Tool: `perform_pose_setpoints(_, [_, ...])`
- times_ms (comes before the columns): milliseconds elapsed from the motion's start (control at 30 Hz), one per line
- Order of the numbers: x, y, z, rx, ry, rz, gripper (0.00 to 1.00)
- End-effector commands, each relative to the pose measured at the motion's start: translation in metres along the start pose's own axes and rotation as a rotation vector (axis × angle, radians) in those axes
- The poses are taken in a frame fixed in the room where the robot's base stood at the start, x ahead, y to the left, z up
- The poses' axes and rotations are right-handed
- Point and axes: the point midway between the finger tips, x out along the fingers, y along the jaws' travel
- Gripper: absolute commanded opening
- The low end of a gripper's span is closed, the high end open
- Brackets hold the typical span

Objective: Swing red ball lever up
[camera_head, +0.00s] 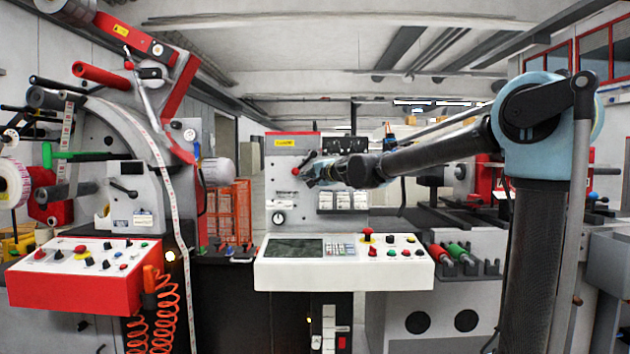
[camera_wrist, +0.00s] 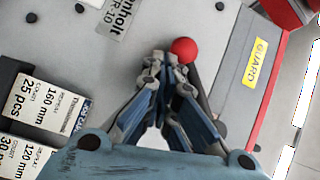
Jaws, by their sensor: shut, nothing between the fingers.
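The lever's red ball (camera_head: 295,171) is at the left of my gripper, on the grey machine panel below a yellow label. Its dark arm (camera_head: 305,159) rises to the upper right from the ball. In the wrist view the red ball (camera_wrist: 183,49) sits just beyond and to the right of my fingertips, and the dark lever arm partly shows behind the right finger. My gripper (camera_wrist: 167,62) is shut with its tips together and empty; it also shows in the head view (camera_head: 308,177). I cannot tell whether the tips touch the ball.
A yellow GUARD label (camera_wrist: 258,63) is on a grey cover with a red edge. White label cards (camera_wrist: 40,104) stick out at the left in the wrist view. Below my gripper is a white control console (camera_head: 345,276) with buttons. A red-fronted console (camera_head: 90,290) stands at the left.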

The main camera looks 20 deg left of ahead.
Motion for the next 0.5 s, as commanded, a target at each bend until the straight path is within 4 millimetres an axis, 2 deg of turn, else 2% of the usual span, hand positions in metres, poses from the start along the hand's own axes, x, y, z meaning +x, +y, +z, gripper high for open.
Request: perform_pose_setpoints(500, [0.015, -0.016, 0.012, 0.000, 0.000, 0.000, 0.00])
